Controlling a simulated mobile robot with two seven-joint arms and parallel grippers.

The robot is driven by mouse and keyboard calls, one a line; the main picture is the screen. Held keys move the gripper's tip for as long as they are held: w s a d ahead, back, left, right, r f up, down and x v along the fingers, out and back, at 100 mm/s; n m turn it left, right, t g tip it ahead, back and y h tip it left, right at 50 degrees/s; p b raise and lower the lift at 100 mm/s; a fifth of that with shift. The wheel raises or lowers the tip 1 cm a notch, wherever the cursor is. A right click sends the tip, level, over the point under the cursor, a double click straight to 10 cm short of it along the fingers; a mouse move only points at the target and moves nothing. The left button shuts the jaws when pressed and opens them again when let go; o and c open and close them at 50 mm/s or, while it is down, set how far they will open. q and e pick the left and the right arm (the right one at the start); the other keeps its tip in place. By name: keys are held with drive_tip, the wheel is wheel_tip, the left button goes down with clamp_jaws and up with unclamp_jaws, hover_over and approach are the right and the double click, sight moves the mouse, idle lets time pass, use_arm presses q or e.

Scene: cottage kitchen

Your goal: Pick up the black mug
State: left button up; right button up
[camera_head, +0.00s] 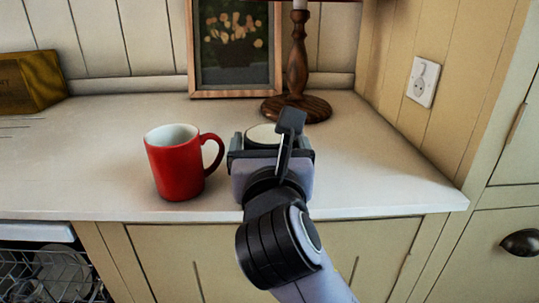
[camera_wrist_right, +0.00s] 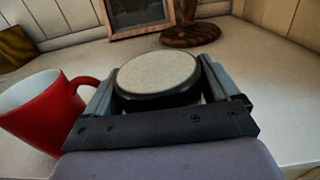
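The fingers stand apart, one on each side of the mug. I cannot tell whether they press on it or leave small gaps. The mug's handle is not visible. Its base is hidden, so I cannot see its contact with the counter. My left gripper is in neither view.
A red mug (camera_head: 176,168) stands close on the left, its handle towards my right gripper. A framed picture (camera_head: 236,82) and a wooden lamp base (camera_head: 297,107) stand behind. A wooden box (camera_head: 30,82) is far left. The counter (camera_head: 385,165) is clear on the right.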

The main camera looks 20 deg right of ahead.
drive_tip(key=c, duration=0.7)
drive_tip(key=shift+r, duration=0.1)
